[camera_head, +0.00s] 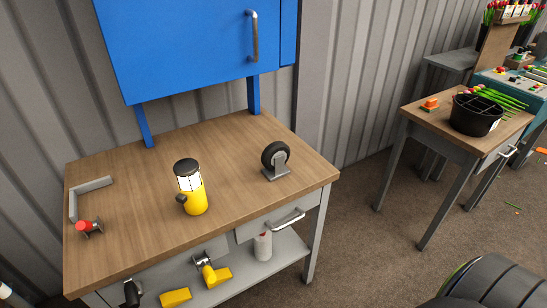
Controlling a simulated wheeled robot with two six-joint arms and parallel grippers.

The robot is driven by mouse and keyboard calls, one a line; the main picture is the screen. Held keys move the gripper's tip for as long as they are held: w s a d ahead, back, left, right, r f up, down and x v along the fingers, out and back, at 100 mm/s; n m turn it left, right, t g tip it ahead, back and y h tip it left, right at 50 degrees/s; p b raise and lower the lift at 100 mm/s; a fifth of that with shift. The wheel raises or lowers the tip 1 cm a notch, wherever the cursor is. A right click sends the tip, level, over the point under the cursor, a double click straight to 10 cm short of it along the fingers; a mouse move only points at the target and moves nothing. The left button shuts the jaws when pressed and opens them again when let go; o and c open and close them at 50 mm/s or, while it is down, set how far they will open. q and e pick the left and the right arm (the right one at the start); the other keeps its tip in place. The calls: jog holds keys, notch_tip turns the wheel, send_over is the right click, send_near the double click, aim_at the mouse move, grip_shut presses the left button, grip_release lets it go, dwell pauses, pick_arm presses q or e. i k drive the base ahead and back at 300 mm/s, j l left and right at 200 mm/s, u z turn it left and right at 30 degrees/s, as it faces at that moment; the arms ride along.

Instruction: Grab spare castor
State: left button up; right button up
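The spare castor (275,157) stands upright on the right part of the wooden workbench top (235,150). It has a black wheel held in a grey metal fork, with a flat grey plate underneath resting on the wood. Nothing touches it or covers it in the head view. Neither my left nor my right gripper shows in this view.
A yellow lantern (193,199) stands left of the castor. A grey angle bracket and a small red-ended item (89,228) lie at the bench's left. A blue cabinet (190,45) stands above the back edge. A drawer handle (288,220) juts from the front.

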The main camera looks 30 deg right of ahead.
aim_at(275, 158)
jog(key=i+l, duration=0.1)
jog(key=l, duration=0.5)
jog(key=i+l, duration=0.1)
jog(key=l, duration=0.45)
jog(key=i+l, duration=0.1)
jog(key=l, duration=0.5)
jog(key=u, duration=0.05)
